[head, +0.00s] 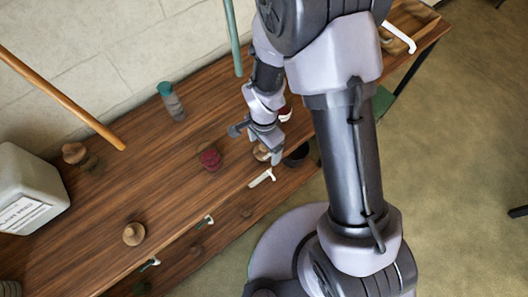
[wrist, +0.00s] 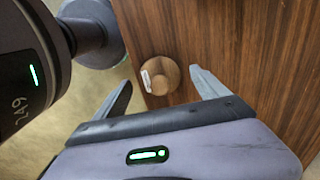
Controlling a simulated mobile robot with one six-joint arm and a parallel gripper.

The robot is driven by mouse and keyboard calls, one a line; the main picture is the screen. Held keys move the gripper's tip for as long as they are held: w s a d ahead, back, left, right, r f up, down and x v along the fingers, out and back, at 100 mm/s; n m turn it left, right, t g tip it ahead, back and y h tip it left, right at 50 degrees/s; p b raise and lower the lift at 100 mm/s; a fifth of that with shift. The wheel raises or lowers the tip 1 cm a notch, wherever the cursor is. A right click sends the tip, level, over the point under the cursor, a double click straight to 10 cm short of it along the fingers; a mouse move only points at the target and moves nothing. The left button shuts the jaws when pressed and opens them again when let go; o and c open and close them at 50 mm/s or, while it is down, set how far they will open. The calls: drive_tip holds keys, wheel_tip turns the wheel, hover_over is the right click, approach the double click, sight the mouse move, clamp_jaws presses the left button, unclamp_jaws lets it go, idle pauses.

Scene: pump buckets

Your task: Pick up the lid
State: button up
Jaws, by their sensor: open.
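A round wooden lid with a raised centre (wrist: 164,72) lies near the edge of the wooden counter in the wrist view. It also shows in the head view (head: 261,152), partly hidden by my gripper. My gripper (wrist: 160,82) is open, with one finger on each side of the lid in the picture and nothing held. In the head view my gripper (head: 270,156) points down at the lid near the counter's front edge. I cannot tell the height of the fingertips over the lid.
The wooden counter (head: 170,160) holds a dark red round item (head: 210,159), a grey bottle with a green cap (head: 171,101), other wooden knobbed items (head: 133,234) and a white labelled container (head: 30,190). A white handle (head: 262,178) is at the front edge.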

drive_tip(key=c, duration=1.4)
